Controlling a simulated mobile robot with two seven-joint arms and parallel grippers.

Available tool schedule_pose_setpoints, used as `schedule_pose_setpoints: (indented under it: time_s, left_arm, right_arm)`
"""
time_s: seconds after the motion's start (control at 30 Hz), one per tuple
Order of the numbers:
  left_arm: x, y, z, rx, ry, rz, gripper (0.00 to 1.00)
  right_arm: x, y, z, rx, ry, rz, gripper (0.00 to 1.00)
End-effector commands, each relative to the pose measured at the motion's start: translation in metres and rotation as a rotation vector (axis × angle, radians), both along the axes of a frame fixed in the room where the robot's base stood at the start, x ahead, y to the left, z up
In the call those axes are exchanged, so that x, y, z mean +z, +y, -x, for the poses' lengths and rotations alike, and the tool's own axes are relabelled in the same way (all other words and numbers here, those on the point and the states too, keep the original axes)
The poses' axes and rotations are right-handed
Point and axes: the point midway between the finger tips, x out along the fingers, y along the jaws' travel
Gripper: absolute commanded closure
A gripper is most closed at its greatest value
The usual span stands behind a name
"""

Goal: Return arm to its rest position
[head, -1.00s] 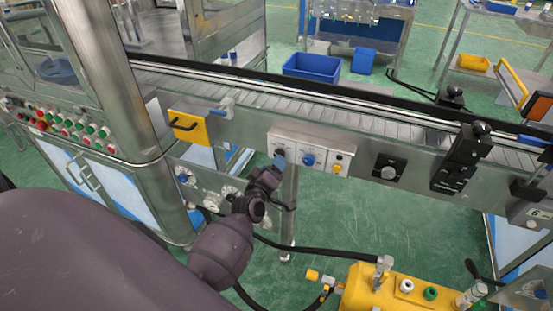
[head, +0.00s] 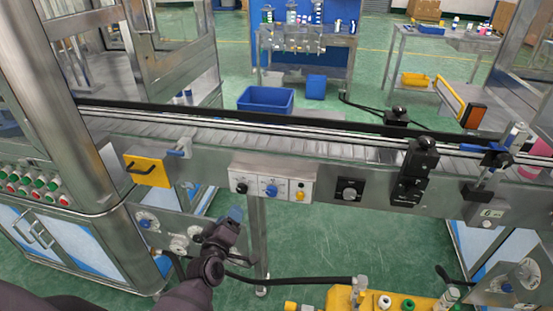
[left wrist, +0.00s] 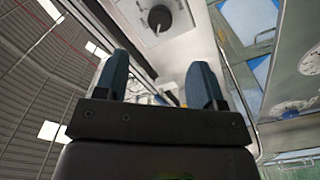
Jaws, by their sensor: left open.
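My left gripper (head: 233,216) shows in the head view at the lower middle, below the conveyor's control boxes and in front of the machine's lower panel. Its dark arm comes in from the bottom left. In the left wrist view its two blue fingertips (left wrist: 160,78) stand apart with nothing between them. The gripper is open and empty. My right gripper is in neither view.
A steel conveyor (head: 330,147) runs across the head view, with control boxes (head: 271,187) on its front. A yellow unit (head: 385,302) stands at the bottom right. A steel cabinet (head: 75,235) is at the left. Green floor lies open below the conveyor.

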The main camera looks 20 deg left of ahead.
Motion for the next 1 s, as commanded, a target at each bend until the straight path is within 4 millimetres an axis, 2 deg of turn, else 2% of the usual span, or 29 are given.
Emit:
schedule_pose_setpoints:
  time_s: [0.27,0.4,0.5,0.57,0.77,0.9,1.0]
  left_arm:
    - [-0.004,-0.002,-0.001,-0.018,0.041,-0.059,0.37]
    - [0.002,-0.02,-0.005,-0.09,0.123,-0.241,0.37]
    - [0.001,-0.035,0.003,-0.159,0.198,-0.399,0.37]
    - [-0.004,-0.043,0.015,-0.198,0.251,-0.492,0.37]
    - [-0.031,-0.064,0.071,-0.326,0.427,-0.761,0.37]
    - [-0.052,-0.075,0.123,-0.409,0.537,-0.882,0.37]
    - [-0.065,-0.081,0.157,-0.451,0.585,-0.908,0.37]
  right_arm:
    - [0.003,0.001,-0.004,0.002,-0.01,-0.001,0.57]
    - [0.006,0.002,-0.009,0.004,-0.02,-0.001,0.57]
    - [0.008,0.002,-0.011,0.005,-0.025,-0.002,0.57]
    - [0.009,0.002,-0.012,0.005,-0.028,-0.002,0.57]
    - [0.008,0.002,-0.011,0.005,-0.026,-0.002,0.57]
    - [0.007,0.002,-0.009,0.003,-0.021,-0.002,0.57]
    - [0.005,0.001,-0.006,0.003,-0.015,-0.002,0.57]
